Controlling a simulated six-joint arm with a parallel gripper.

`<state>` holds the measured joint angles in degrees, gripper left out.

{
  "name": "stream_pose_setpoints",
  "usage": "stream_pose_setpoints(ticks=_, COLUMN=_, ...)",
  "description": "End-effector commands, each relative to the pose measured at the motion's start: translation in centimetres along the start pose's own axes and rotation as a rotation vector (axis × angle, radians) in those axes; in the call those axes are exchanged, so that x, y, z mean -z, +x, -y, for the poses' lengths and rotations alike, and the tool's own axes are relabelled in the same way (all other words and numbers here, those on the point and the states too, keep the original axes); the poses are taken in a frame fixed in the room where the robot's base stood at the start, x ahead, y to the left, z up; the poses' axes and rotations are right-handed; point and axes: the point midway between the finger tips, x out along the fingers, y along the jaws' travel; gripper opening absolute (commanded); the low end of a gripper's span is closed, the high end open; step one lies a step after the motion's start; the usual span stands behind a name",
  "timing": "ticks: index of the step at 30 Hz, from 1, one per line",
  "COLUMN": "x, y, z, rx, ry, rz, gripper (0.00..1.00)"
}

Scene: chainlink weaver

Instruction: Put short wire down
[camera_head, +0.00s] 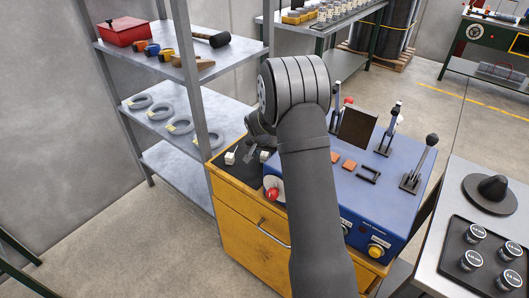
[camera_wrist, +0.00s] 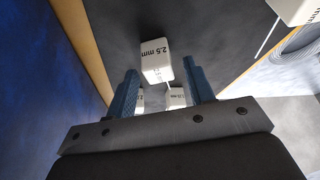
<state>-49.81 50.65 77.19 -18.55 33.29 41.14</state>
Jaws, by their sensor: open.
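My gripper (camera_wrist: 160,68) shows in the wrist view with its two blue fingers apart. A white block marked 2.5 mm (camera_wrist: 156,62) appears between and beyond the fingertips, and I see no contact with it. Two more white labelled blocks show lower in the gap, one at the left (camera_wrist: 140,98) and one at the right (camera_wrist: 176,97). I cannot make out the short wire for certain in either view. In the head view my arm hides the fingers, and white blocks (camera_head: 230,158) lie on the dark top at the left of the yellow cabinet (camera_head: 245,215).
A blue machine (camera_head: 330,190) with upright levers stands right of the dark top. A grey shelf rack (camera_head: 165,115) with wire coils (camera_head: 160,111) is at the left. A red ball knob (camera_head: 272,194) sits near my arm. A table with a black tray (camera_head: 453,276) is at the right.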

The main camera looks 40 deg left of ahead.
Motion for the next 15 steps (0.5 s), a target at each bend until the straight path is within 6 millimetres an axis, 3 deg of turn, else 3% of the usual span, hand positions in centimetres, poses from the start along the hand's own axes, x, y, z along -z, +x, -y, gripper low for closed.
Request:
stream_pose_setpoints(ticks=7, x=0.2, y=-2.4, z=0.0, rx=0.001, ry=0.000, rz=-0.002, gripper=0.48)
stream_pose_setpoints(ticks=15, x=0.2, y=-7.8, z=0.1, rx=0.001, ry=0.001, rz=-0.002, gripper=0.48)
